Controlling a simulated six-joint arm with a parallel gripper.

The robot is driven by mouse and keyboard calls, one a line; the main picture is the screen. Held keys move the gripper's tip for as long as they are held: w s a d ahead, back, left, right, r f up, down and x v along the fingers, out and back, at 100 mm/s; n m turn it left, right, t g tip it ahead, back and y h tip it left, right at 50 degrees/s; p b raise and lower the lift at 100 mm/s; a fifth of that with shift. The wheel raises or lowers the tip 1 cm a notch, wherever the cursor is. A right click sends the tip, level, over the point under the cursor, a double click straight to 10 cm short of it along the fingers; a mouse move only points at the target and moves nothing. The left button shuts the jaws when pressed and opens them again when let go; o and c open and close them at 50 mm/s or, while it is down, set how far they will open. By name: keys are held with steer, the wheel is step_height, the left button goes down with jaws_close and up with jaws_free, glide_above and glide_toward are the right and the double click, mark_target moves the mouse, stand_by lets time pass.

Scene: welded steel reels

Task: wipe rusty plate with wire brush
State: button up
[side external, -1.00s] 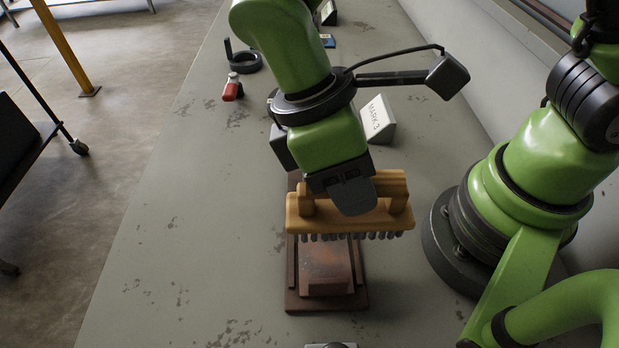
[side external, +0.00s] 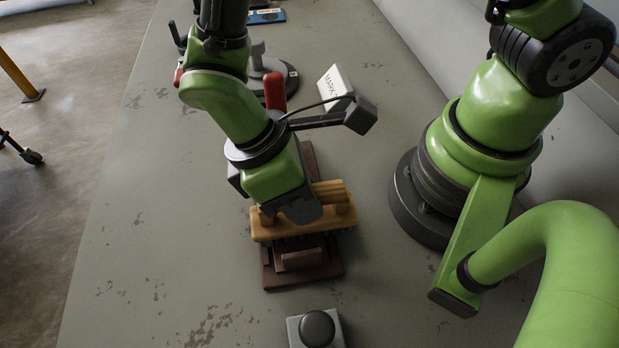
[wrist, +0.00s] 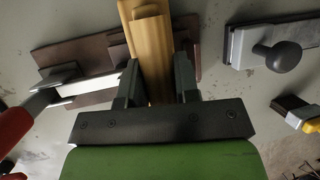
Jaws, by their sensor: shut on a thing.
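The wire brush has a long yellow-brown wooden body (side external: 268,229) with a raised grip. My gripper (side external: 303,210) is shut on that grip and holds the brush crosswise over the rusty plate (side external: 300,261). The plate lies on a dark red-brown base (side external: 328,270). The bristles are mostly in shadow, close above or on the plate; I cannot tell whether they touch. In the wrist view the brush (wrist: 150,55) lies between my two fingers (wrist: 158,85). The brown base (wrist: 60,52) shows on both sides of the brush there.
A grey block with a dark round knob (side external: 317,327) stands in front; it also shows in the wrist view (wrist: 285,56). A red handle (side external: 275,92) and a white MARK sign (side external: 334,87) stand behind. The grey bench left of the base is clear.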

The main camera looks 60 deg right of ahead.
steer(key=shift+w+a+f, duration=0.15)
steer(key=shift+w+a, duration=0.95)
steer(key=shift+a, duration=0.05)
steer(key=s+d, duration=0.3)
steer(key=shift+r, duration=4.15)
steer(key=shift+r, duration=0.1)
step_height(320, 180, up, 14)
steer(key=w+d+m+y, duration=0.4)
steer(key=w+d+m, duration=0.6)
steer(key=w+d, duration=0.45)
step_height(320, 180, down, 12)
steer(key=s+d, duration=0.2)
steer(key=shift+r, duration=0.15)
